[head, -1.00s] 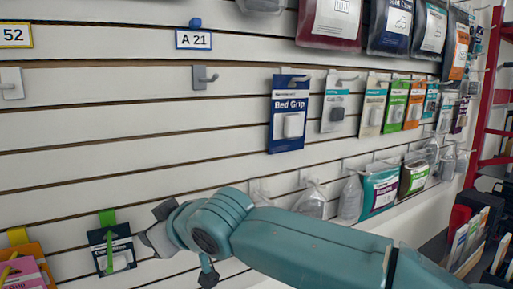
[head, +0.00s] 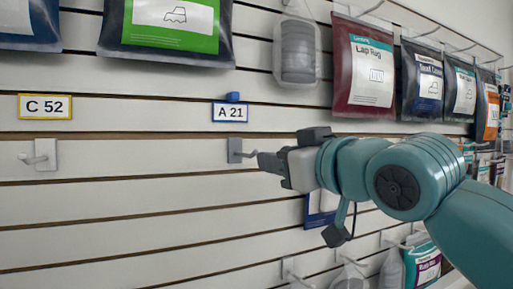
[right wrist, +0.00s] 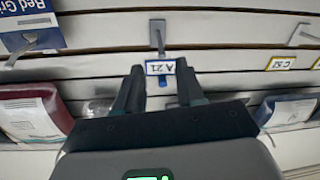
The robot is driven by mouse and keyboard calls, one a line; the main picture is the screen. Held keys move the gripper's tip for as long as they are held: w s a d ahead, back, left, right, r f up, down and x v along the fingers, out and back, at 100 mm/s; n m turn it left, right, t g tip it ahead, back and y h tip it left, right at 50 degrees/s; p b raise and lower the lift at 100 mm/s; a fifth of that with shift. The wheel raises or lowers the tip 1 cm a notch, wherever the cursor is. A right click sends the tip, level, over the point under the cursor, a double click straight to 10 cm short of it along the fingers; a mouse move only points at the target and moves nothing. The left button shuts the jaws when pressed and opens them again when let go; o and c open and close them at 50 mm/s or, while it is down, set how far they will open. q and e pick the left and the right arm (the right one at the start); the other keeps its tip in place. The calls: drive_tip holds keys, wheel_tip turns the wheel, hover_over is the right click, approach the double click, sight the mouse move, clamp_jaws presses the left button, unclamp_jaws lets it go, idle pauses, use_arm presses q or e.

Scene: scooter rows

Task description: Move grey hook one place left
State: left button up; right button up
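The grey hook (head: 236,150) is fixed to the slatted wall just below the blue-framed A 21 label (head: 230,112), its prong sticking out to the right in the head view. My right gripper (head: 264,161) is close to the prong's tip in the head view; contact cannot be told. In the right wrist view the fingers (right wrist: 160,68) are apart and empty, with the A 21 label showing between them and the grey hook (right wrist: 157,36) just beyond the tips. My left gripper is not in view.
A white hook (head: 45,155) sits to the left below the yellow-framed C 52 label (head: 45,107). The slats between the two hooks are bare. Hanging bags, including a Lap Rug pack (head: 364,70), line the upper wall. A blue Bed Grip pack (right wrist: 30,28) hangs beside the hook.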

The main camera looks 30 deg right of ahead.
sight(253, 155)
drive_tip(key=w+p, duration=0.3)
drive_tip(key=w, duration=0.5)
drive_tip(key=shift+w+a, duration=0.1)
drive_tip(key=shift+w, duration=0.3)
drive_tip(key=shift+s+a, duration=0.1)
clamp_jaws()
drive_tip(key=shift+a, duration=0.15)
drive_tip(key=shift+a+r, duration=0.3)
